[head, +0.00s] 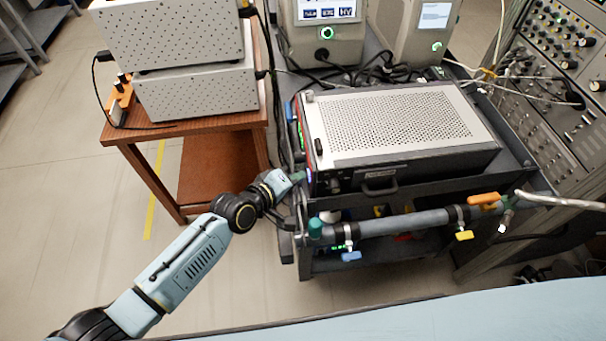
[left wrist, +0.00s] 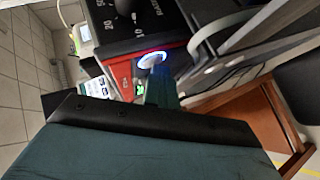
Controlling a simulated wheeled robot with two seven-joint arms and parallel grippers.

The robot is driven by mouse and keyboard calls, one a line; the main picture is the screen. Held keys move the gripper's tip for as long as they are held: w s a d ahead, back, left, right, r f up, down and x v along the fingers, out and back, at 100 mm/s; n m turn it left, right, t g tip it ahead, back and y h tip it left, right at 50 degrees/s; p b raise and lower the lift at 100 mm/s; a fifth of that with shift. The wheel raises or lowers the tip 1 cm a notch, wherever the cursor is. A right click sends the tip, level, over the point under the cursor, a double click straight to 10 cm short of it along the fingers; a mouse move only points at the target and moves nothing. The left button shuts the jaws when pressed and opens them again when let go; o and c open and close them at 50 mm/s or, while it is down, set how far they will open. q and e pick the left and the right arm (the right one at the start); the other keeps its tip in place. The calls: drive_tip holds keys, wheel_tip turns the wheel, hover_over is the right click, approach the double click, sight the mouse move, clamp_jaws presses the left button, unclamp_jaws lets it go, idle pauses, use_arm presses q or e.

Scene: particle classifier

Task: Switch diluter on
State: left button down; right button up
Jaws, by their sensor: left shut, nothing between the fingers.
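The diluter appears to be the wide dark box with a perforated silver top (head: 400,122) on the cart. My left gripper (head: 299,177) is shut and empty at the near left corner of this box. In the left wrist view the gripper tip (left wrist: 162,92) is right at a round button with a glowing blue-white ring (left wrist: 152,60). Whether the tip touches the button I cannot tell. The button sits on a red strip of the front panel, beside a black dial (left wrist: 125,6) with numbers. My right gripper is not in view.
A black cart (head: 300,262) carries the box, with a horizontal pipe (head: 400,222) with coloured valve handles along its near side. A wooden table (head: 150,134) with stacked grey units stands at left. Two devices with lit green buttons (head: 327,33) stand behind. The floor at left is clear.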

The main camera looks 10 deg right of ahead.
use_arm(q)
drive_tip(key=shift+a, duration=1.15)
drive_tip(key=shift+a+b, duration=0.65)
drive_tip(key=shift+a, duration=1.85)
drive_tip(key=s+a+f+y, duration=0.2)
drive_tip(key=s+a+f, duration=0.15)
drive_tip(key=f, duration=0.35)
drive_tip(key=s+a+f+m+g+y, duration=0.1)
drive_tip(key=s+a+f+y, duration=0.1)
drive_tip(key=a+f, duration=0.4)
drive_tip(key=s+a+f+y, duration=0.2)
drive_tip(key=a+f, duration=0.1)
drive_tip(key=f, duration=0.5)
drive_tip(key=s+a+f+m+g+y, duration=0.1)
drive_tip(key=s+f, duration=0.5)
drive_tip(key=s, duration=0.6)
drive_tip(key=s+a+f+m+g+y+b, duration=0.1)
drive_tip(key=s+a+f, duration=0.5)
drive_tip(key=s, duration=0.6)
drive_tip(key=s+a+f+m+g+y+b, duration=0.1)
drive_tip(key=s+a+f+m+g+y, duration=0.1)
drive_tip(key=s, duration=1)
wheel_tip(320, 180, down, 4)
drive_tip(key=shift+s+a+r+m+g, duration=0.1)
drive_tip(key=shift+s+a+m+g, duration=0.1)
drive_tip(key=shift+a+m+g, duration=0.8)
